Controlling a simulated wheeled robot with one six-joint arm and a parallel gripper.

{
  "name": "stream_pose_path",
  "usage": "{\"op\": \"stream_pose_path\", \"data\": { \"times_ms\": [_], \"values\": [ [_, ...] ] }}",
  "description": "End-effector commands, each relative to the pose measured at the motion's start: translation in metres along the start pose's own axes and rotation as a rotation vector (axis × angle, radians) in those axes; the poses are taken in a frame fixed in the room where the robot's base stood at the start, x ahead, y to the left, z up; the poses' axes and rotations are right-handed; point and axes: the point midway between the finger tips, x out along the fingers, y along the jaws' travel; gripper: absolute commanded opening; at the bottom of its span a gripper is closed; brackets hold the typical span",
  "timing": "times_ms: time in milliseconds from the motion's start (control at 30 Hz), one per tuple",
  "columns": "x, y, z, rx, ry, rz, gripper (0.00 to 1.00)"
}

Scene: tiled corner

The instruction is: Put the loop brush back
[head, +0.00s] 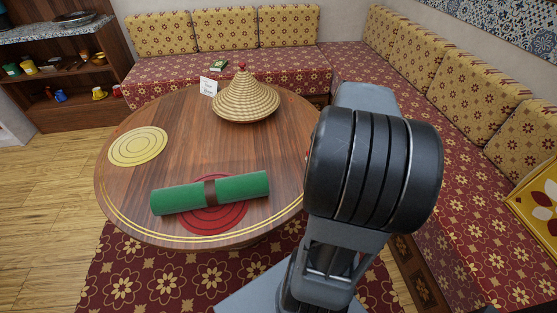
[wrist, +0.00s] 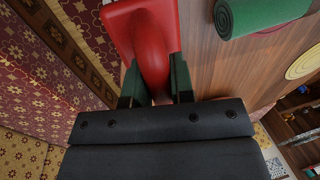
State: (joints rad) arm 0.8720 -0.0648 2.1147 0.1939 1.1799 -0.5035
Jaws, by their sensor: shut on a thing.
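A red thing (wrist: 150,45) with a flat rectangular part and a rounded, arched handle shows in the wrist view; I take it for the loop brush. My gripper (wrist: 157,88) is shut on its arched part, with one dark finger on each side. The far end of the red thing is cut off by the picture's top edge, and no bristles show. In the wrist view it appears beside the wooden table's edge. In the head view my arm hides the gripper and most of what it holds.
The round wooden table (head: 175,140) bears a green roll (head: 240,187) on a red round mat (head: 212,218), a yellow round mat (head: 138,147), a woven cone (head: 245,100) and a white card (head: 208,87). Cushioned benches (head: 400,130) line the walls. A wooden shelf (head: 60,78) stands far left.

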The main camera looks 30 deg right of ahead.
Motion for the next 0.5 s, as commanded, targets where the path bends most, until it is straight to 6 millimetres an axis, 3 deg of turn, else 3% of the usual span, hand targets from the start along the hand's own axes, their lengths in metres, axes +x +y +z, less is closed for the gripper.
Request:
{"op": "stream_pose_path", "data": {
  "times_ms": [167, 400, 500],
  "values": [
    [0.017, -0.015, -0.024, -0.008, -0.004, -0.001, 0.0],
    [0.051, -0.043, -0.074, -0.01, -0.004, 0.0, 0.0],
    [0.071, -0.046, -0.085, -0.006, -0.005, -0.001, 0.0]
  ]
}}
